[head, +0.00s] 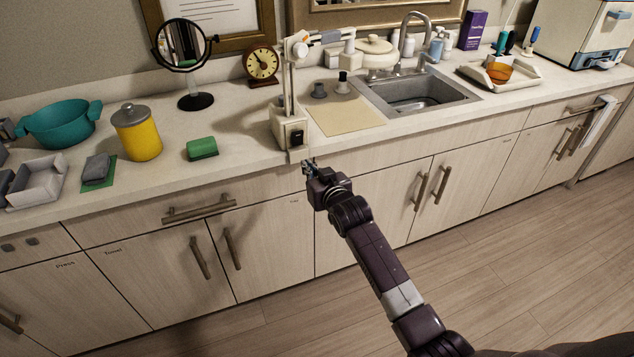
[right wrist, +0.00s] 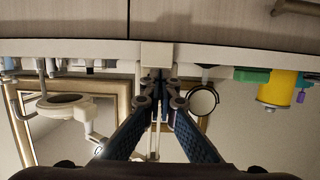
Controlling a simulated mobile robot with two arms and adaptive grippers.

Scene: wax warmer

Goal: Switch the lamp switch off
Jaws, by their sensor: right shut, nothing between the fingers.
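The lamp is a pale jointed-arm lamp (head: 289,95) clamped at the counter's front edge. Its black lamp switch (head: 297,137) sits on the front of the pale base, and I cannot tell its position. My right gripper (head: 309,164) is shut and empty, just below and slightly right of the switch, in front of the counter edge. In the right wrist view, which is upside down, my right gripper's fingertips (right wrist: 160,92) are together in front of the lamp's post, and the pale clamp block (right wrist: 156,54) shows beyond them. The switch is not clearly visible there. My left gripper is out of view.
A green sponge (head: 201,148), a yellow canister (head: 137,133) and a round mirror (head: 185,48) stand left of the lamp. A clock (head: 261,64) is behind it. A beige mat (head: 346,115) and the sink (head: 413,93) lie to the right. Open floor lies in front.

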